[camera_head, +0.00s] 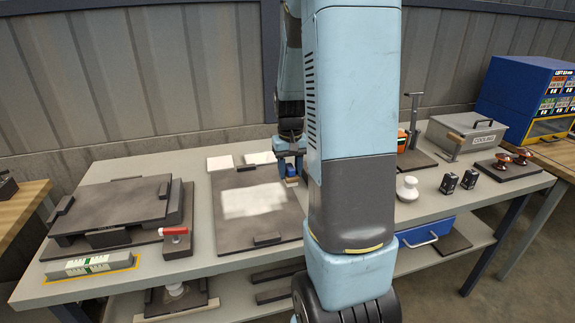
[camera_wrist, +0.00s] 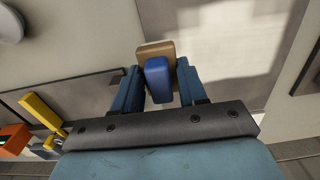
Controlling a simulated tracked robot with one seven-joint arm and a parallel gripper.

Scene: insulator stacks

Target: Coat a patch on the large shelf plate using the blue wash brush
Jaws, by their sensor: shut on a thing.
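The large shelf plate (camera_head: 232,181) is a dark flat board with small raised bars, lying on the grey bench. A pale whitish patch (camera_head: 250,201) covers its middle. The patch also shows in the wrist view (camera_wrist: 225,42). My gripper (camera_head: 290,160) is over the plate's right part, near the patch's upper right. In the wrist view my gripper (camera_wrist: 157,82) is shut on the blue wash brush (camera_wrist: 158,80), its blue handle between the fingers and its tan head beyond. The brush head (camera_head: 291,182) is at or just above the plate; I cannot tell if it touches.
A second dark plate (camera_head: 115,206) stands on the left, with a red-handled tool (camera_head: 174,231) beside it. White sheets (camera_head: 220,162) lie behind the large plate.

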